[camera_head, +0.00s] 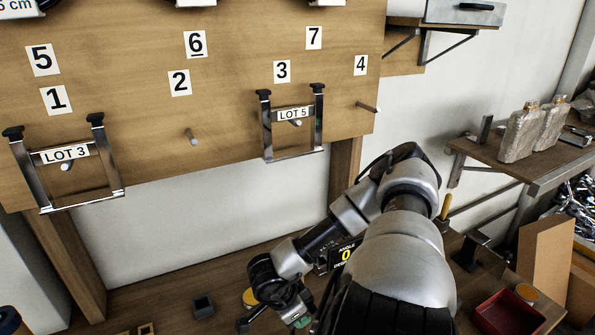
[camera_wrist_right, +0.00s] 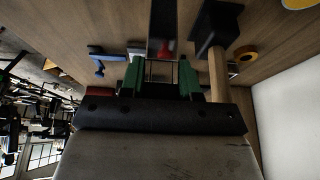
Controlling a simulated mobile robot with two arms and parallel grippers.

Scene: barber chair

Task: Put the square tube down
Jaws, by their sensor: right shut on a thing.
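My right gripper (camera_wrist_right: 159,74) shows its two green fingertips in the wrist view. They are closed on a small, thin-edged piece, which I take to be the square tube (camera_wrist_right: 161,72); its shape is hard to make out. In the head view, my right arm reaches down to the workbench. Its gripper (camera_head: 300,320) is at the bottom edge, mostly hidden by my own arm, with a bit of green showing. The tube cannot be made out there. My left gripper is not in view.
The workbench (camera_head: 150,296) carries a small dark block (camera_head: 203,306), a yellow round thing (camera_head: 250,297) and a red tray (camera_head: 508,315). A pegboard (camera_head: 235,125) behind holds two metal frames. In the wrist view, a wooden-handled tool (camera_wrist_right: 217,75) lies close beside the gripper.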

